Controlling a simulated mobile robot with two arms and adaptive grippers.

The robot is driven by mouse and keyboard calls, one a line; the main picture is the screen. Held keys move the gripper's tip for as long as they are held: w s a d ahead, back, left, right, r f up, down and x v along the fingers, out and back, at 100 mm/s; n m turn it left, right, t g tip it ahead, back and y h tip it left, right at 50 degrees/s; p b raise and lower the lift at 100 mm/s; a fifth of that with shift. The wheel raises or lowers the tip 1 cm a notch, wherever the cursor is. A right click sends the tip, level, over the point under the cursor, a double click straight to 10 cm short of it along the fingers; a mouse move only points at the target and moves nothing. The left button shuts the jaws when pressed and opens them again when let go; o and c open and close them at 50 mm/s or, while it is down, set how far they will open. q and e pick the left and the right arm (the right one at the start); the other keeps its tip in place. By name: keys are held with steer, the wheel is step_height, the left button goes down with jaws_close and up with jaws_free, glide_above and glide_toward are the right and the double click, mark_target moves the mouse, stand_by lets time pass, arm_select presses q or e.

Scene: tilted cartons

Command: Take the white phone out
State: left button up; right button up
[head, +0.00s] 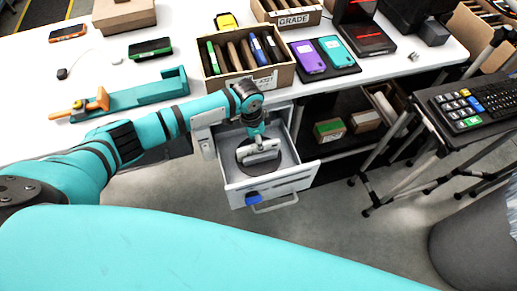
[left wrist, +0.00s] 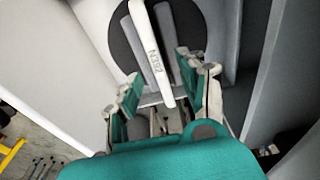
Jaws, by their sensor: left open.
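The open drawer (head: 288,188) below the table holds a round dark pad (head: 244,167). A pale, slim item, seemingly the white phone (head: 265,155), is over this pad. In the left wrist view the white phone (left wrist: 151,40) is seen as a narrow edge marked with small characters, beside grey bars (left wrist: 187,38). My left gripper (head: 258,138) points down into the drawer. In the left wrist view its open fingers (left wrist: 158,72) are on either side of the phone's near end; I cannot tell whether they touch it. My right gripper is not in view.
Drawer walls (left wrist: 68,75) stand close around my left gripper. Above, the table holds a carton (head: 283,78) of upright phones, a dark stand (head: 335,70) with purple and teal phones, and a teal holder (head: 125,95). A blue tab (head: 253,198) is on the drawer front.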

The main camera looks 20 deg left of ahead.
arm_select(q)
step_height(320, 180, down, 4)
steer(key=shift+d+r, duration=0.15)
steer(key=shift+r, duration=0.1)
jaws_close()
